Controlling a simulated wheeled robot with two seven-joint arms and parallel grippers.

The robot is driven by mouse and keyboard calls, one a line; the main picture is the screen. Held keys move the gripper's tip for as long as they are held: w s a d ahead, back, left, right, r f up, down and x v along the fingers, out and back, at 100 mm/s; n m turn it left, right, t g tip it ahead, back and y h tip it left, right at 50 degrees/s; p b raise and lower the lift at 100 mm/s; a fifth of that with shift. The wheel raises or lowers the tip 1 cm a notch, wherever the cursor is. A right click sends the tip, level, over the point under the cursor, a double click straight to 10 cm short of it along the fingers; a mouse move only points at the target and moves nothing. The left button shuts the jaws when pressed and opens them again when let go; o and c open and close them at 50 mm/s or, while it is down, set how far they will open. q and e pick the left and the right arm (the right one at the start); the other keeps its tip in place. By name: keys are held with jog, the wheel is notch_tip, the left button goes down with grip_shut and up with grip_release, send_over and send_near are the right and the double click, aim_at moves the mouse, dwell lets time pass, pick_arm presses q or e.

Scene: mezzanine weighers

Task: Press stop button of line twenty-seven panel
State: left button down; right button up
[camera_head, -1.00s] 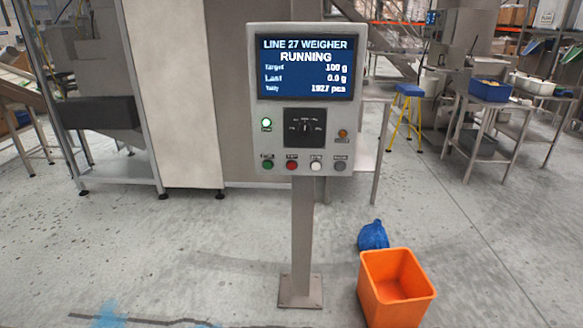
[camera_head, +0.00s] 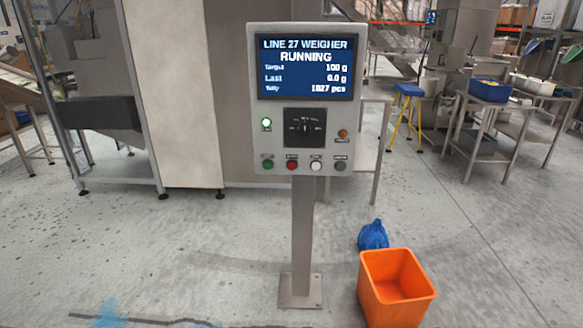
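The line 27 weigher panel (camera_head: 258,110) is a grey box on a post (camera_head: 302,230) bolted to the floor, facing me in the middle of the view. Its screen (camera_head: 305,68) reads LINE 27 WEIGHER, RUNNING. A round lamp (camera_head: 266,123) on the left glows green. A dark rotary selector (camera_head: 305,128) sits in the centre. Along the bottom are a green button (camera_head: 268,164), a red button (camera_head: 292,165), a white button (camera_head: 316,165) and a grey button (camera_head: 340,165). Their labels are too small to read surely. Neither of my grippers is in view.
An orange bin (camera_head: 396,290) stands on the floor right of the post, with a blue bag (camera_head: 373,235) behind it. The floor before the panel is clear.

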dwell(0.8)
